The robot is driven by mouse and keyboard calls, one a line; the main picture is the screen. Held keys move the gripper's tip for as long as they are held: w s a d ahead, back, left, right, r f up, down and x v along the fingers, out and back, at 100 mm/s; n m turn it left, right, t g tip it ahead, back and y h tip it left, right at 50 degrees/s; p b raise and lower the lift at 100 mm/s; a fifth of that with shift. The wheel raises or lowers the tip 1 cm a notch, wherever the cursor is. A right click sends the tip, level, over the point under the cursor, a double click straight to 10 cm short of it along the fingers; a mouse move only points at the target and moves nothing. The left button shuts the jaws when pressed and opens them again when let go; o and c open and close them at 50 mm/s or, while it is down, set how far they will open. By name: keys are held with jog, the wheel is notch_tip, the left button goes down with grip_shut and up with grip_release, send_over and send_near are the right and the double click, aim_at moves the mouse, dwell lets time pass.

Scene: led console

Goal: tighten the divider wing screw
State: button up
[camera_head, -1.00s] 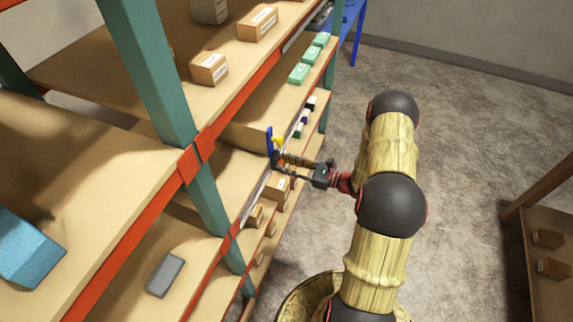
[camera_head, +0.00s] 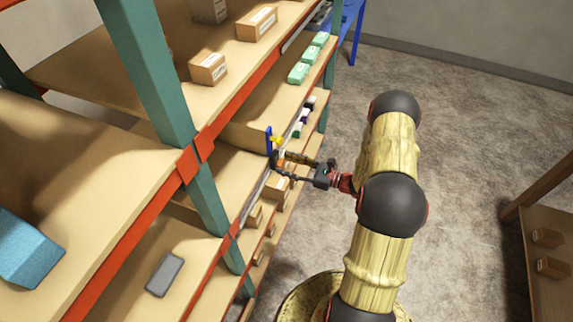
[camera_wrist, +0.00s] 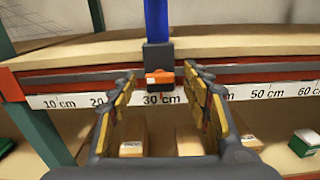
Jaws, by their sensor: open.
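The blue divider (camera_wrist: 156,20) stands upright at the shelf's front edge, with a dark clamp block (camera_wrist: 158,55) at its foot. The orange wing screw (camera_wrist: 159,78) is on the front of that block, its wings lying about level, just above the 30 cm mark. The divider also shows in the head view (camera_head: 268,141). My gripper (camera_wrist: 161,88) is open, one finger on each side of the screw, with visible gaps and nothing held. In the head view my gripper (camera_head: 283,164) points at the shelf edge; the screw is hard to make out there.
A white centimetre scale (camera_wrist: 258,94) runs along the shelf front. Small cartons (camera_wrist: 132,138) sit on the shelf below. A teal rack post (camera_head: 150,75) stands left of the divider. The floor right of my arm is clear up to a wooden shelf unit (camera_head: 540,215).

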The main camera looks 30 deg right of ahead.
jog(key=v, duration=1.1)
jog(key=shift+s+d, duration=0.2)
